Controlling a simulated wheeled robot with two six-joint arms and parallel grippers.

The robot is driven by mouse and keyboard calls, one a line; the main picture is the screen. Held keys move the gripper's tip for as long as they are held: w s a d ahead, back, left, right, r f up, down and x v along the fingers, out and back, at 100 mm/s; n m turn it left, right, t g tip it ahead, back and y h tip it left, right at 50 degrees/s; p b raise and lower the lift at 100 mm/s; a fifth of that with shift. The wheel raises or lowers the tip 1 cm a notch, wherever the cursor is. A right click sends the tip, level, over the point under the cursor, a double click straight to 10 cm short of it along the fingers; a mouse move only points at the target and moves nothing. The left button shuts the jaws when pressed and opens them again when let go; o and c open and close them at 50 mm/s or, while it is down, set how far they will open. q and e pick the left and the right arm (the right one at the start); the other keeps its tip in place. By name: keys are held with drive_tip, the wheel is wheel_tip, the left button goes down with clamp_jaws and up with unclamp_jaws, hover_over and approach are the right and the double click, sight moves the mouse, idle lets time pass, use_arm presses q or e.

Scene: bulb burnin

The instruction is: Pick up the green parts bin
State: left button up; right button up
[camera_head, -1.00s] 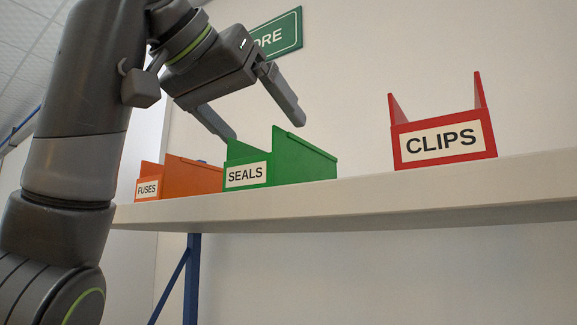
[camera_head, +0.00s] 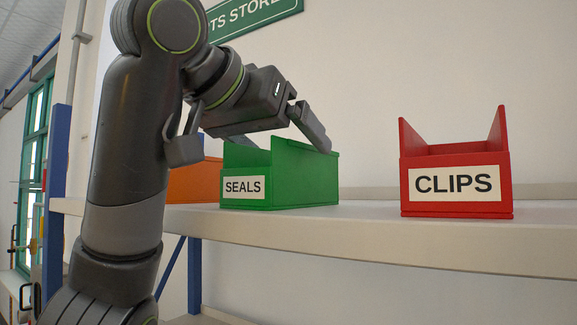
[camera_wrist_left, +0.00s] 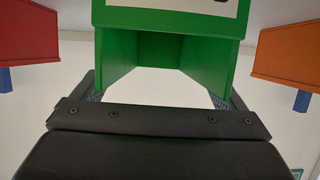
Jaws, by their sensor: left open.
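The green parts bin (camera_head: 300,178), labelled SEALS, sits upright on the white shelf (camera_head: 370,240). My left gripper (camera_head: 279,138) is open at the bin's top, one finger over the near right part and the other partly behind the bin's raised side. In the left wrist view the green bin (camera_wrist_left: 170,20) fills the top middle, and the fingers of my left gripper (camera_wrist_left: 163,92) show at either side of its walls. I cannot tell whether they touch it. Nothing is held. My right gripper is not in view.
A red bin (camera_head: 456,205) labelled CLIPS stands to the right, with a clear gap of shelf between. An orange bin (camera_head: 195,182) is close on the left, partly hidden by my arm. A wall with a green sign (camera_head: 255,15) is behind.

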use_arm(q)
drive_tip(key=shift+w+d, duration=0.1)
drive_tip(key=c, duration=1.4)
drive_tip(key=shift+r, duration=0.15)
drive_tip(key=shift+r+b, duration=0.4)
drive_tip(key=shift+r, duration=4.45)
